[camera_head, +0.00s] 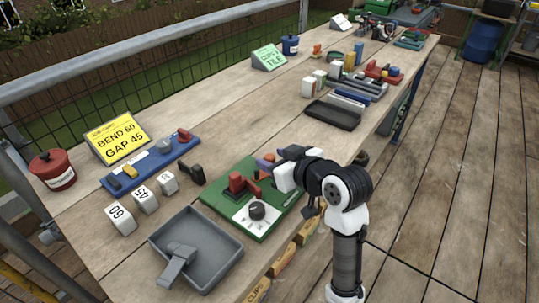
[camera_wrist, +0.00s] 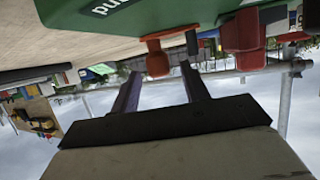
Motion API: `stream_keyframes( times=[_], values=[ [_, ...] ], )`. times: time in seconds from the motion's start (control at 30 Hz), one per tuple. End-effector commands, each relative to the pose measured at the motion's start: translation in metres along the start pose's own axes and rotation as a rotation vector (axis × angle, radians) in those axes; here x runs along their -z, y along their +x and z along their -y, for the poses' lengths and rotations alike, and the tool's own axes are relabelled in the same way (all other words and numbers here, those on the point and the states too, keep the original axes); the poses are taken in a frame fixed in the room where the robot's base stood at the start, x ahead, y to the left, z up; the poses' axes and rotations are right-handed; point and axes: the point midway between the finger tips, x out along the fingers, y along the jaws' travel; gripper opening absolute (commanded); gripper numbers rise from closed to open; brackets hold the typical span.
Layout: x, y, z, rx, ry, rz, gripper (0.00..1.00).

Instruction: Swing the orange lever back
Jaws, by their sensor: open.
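The orange lever (camera_wrist: 157,60) shows in the wrist view as a short orange-red handle with a thick end. It sticks out from the edge of a green panel (camera_wrist: 100,18) with partly visible white lettering. My gripper (camera_wrist: 163,82) is open, with its two dark fingers apart and the lever's thick end between or just beyond their tips. I cannot tell whether they touch. In the head view my gripper (camera_head: 266,162) is at the far edge of the green board (camera_head: 222,205), beside a red fixture (camera_head: 240,185). I cannot make out the lever clearly there.
A black knob (camera_head: 257,210) sits on the board. A grey tray (camera_head: 200,245), white number blocks (camera_head: 145,199) and a blue tool rack (camera_head: 150,163) stand to the left. A black tray (camera_head: 333,115) lies beyond my arm. Bare wood separates these.

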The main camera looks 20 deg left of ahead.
Motion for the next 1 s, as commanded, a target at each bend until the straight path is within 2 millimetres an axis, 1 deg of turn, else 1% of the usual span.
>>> stream_keyframes(
  times=[0.1, 0.2, 0.5, 0.53, 0.87, 1.0],
  values=[
    [0.001, 0.014, 0.0, 0.002, 0.0, 0.0, 0.46],
    [0.0, 0.02, 0.0, 0.001, 0.001, 0.001, 0.46],
    [0.0, 0.023, 0.0, 0.0, 0.0, 0.0, 0.46],
    [0.0, 0.023, 0.0, 0.0, 0.0, 0.0, 0.44],
    [0.0, 0.022, 0.0, 0.0, 0.0, 0.0, 0.01],
    [0.0, 0.022, 0.0, 0.0, 0.0, 0.0, 0.0]
  ],
)
